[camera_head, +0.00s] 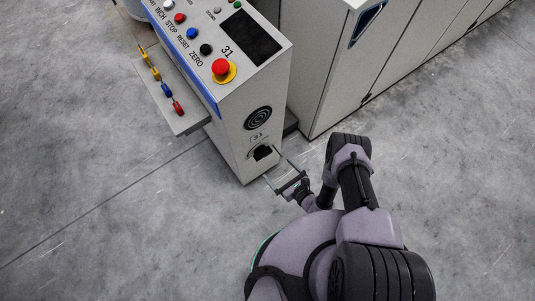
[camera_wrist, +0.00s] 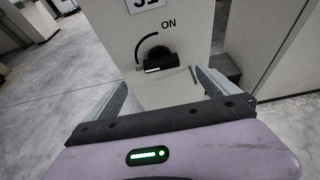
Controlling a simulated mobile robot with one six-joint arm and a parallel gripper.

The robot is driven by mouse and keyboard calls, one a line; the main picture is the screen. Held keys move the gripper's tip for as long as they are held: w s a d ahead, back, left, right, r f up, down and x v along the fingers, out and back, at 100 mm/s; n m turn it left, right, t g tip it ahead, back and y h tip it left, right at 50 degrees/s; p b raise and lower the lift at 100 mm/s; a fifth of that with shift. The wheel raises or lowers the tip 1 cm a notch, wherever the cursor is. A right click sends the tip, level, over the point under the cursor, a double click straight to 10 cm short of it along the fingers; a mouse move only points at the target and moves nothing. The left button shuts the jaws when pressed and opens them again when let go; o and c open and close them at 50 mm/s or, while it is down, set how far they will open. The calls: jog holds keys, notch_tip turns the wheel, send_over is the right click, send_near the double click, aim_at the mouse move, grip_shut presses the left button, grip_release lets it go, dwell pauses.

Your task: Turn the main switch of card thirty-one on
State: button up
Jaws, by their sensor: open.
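The main switch is a black rotary knob low on the end face of the console (camera_head: 228,130) marked 31. It shows in the head view (camera_head: 263,153) and, closer, in the wrist view (camera_wrist: 158,60). Its handle lies roughly level, with a white mark at its left end beside the partly hidden OFF label; ON is printed at its upper right. My gripper (camera_head: 273,166) is open in front of the switch. In the wrist view its two fingers (camera_wrist: 161,78) stand apart to the left and right of the knob, with no visible contact.
Above the switch are a round black grille (camera_head: 258,118) and a red emergency button on yellow (camera_head: 222,68). A side shelf (camera_head: 190,121) holds several coloured items. A grey cabinet (camera_head: 320,70) stands right of the console. The floor to the left is clear.

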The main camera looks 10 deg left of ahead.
aim_at(265, 154)
jog(key=b+x, duration=0.3)
jog(key=x, duration=0.7)
jog(key=shift+a+f+b, duration=0.1)
jog(key=shift+f+b, duration=0.2)
jog(key=shift+w+a, duration=0.35)
jog(key=c, duration=1.4)
jog(key=shift+o, duration=0.2)
jog(key=shift+d+m, duration=0.1)
jog(key=shift+m, duration=0.2)
jog(key=shift+w+d+f+m+g+y, duration=0.15)
jog(key=shift+m+g+y, duration=0.35)
jog(key=shift+m, duration=0.3)
jog(key=shift+w+d+r+m+g+y, duration=0.15)
jog(key=shift+m+g+y, duration=0.35)
jog(key=shift+m, duration=0.3)
jog(key=shift+a, duration=0.1)
jog(key=o, duration=1.4)
jog(key=shift+c, duration=0.2)
